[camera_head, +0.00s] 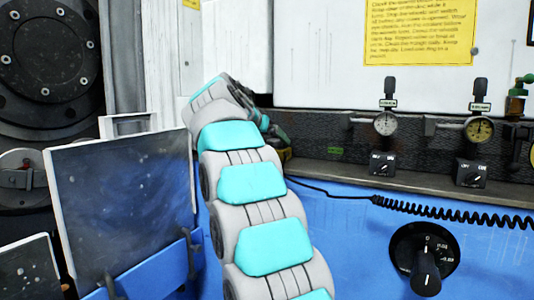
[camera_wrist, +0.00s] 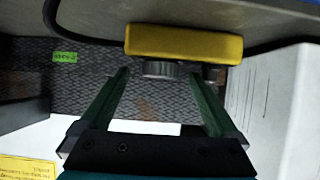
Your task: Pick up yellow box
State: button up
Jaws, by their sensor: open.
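The yellow box (camera_wrist: 185,41) is a flat yellow block at the top of the wrist view, just beyond my fingertips and a little right of centre. A short round grey part shows directly below it in the picture. My gripper (camera_wrist: 160,73) is open, with its two green fingers apart and nothing between them. In the head view my gripper (camera_head: 271,130) is mostly hidden behind my arm. A small yellowish patch shows beside it there, but I cannot tell whether it is the box.
A dark ledge (camera_head: 340,176) runs along the machine, with gauges and small switch boxes to the right. A coiled black cable (camera_head: 450,212) hangs below it. A framed dark panel (camera_head: 120,205) stands left of my arm. A white surface (camera_wrist: 283,105) is close on the wrist view's right.

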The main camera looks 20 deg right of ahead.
jog(key=shift+w+d+f, duration=0.2)
jog(key=shift+w+d, duration=0.1)
jog(key=shift+c, duration=0.4)
grip_shut()
dwell(0.4)
